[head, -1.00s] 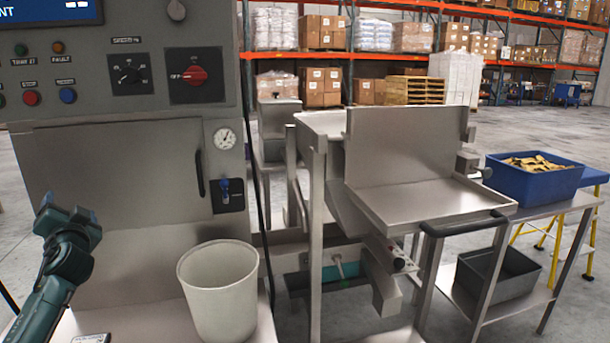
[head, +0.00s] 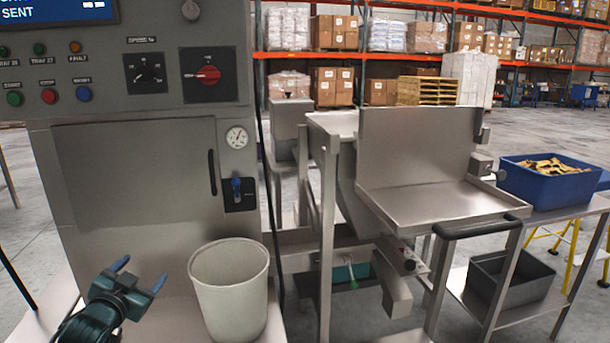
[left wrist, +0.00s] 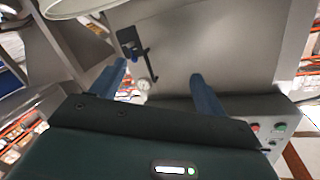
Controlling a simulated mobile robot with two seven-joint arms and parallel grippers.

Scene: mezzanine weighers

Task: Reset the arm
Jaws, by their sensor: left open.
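My left gripper (head: 140,278) is at the lower left of the head view, low in front of the grey control cabinet (head: 130,170). Its two blue fingertips are spread apart with nothing between them. In the left wrist view the open fingers (left wrist: 160,88) point toward the cabinet's front, with the gauge and blue-handled valve beyond them. A white bucket (head: 228,290) stands to the right of the gripper, apart from it. My right gripper is in neither view.
A steel weigher with a tray (head: 435,203) stands right of the bucket. A blue bin (head: 545,183) of yellowish pieces sits on a steel side table, with a grey bin (head: 512,278) on its lower shelf. Pallet racks are far behind. Open floor lies between.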

